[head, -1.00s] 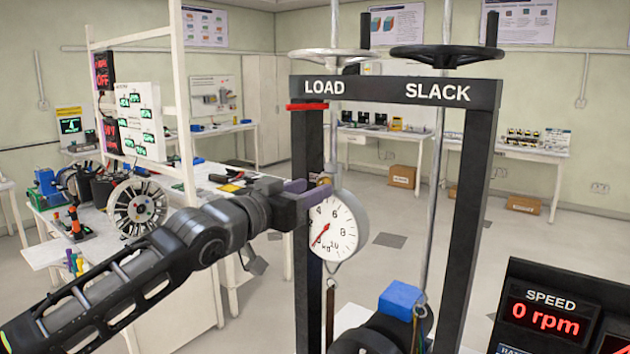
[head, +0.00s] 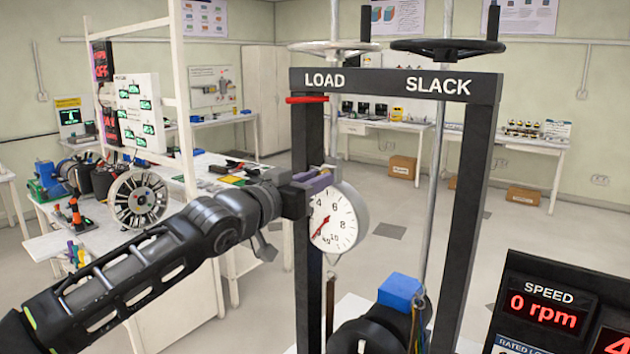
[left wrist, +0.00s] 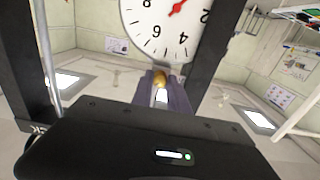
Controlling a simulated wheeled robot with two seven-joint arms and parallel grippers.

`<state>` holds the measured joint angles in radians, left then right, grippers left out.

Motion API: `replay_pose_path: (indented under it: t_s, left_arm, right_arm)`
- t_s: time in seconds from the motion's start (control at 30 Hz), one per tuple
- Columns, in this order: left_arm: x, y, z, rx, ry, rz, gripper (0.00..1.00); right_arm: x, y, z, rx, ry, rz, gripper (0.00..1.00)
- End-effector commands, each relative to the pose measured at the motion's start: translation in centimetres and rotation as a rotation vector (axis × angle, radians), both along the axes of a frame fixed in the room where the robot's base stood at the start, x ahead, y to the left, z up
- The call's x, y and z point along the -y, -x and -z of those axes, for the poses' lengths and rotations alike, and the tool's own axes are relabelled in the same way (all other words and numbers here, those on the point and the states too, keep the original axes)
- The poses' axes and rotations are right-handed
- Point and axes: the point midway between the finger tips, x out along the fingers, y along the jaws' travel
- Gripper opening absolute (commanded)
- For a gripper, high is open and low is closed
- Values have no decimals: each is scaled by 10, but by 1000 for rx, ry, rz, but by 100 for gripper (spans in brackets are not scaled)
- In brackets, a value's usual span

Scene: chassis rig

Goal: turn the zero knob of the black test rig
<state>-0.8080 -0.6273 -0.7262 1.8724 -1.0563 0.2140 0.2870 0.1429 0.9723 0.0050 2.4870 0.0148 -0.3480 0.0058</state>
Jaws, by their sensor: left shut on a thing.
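The black test rig (head: 475,170) is a tall frame with LOAD and SLACK on its crossbar. A white round dial gauge (head: 345,222) with a red needle hangs by its left post. The needle points to the lower left in the head view. My left gripper (head: 322,179), with purple fingers, reaches the top of the gauge from the left. In the left wrist view the fingers are shut on a small brass zero knob (left wrist: 160,80) at the gauge's edge. The fingers mostly hide the knob in the head view. My right gripper is not in view.
Two handwheels, one pale (head: 335,47) and one black (head: 448,47), sit above the crossbar. A blue block (head: 400,291) lies on the dark drum below the gauge. A display panel (head: 550,305) reading 0 rpm stands at the lower right. A cluttered bench is on the left.

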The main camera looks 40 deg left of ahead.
Motion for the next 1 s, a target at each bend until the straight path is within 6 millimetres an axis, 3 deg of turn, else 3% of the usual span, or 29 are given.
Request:
replay_pose_path:
  t_s: [0.77, 0.8, 1.0]
  left_arm:
    - [0, 0, 0, -2, -76, 1, 0]
    - [0, 0, 0, -2, -76, 1, 21]
    - [0, 0, 0, -2, -75, 1, 37]
  right_arm:
    - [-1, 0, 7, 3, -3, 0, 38]
    - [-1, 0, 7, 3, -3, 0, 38]
    - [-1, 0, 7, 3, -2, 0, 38]
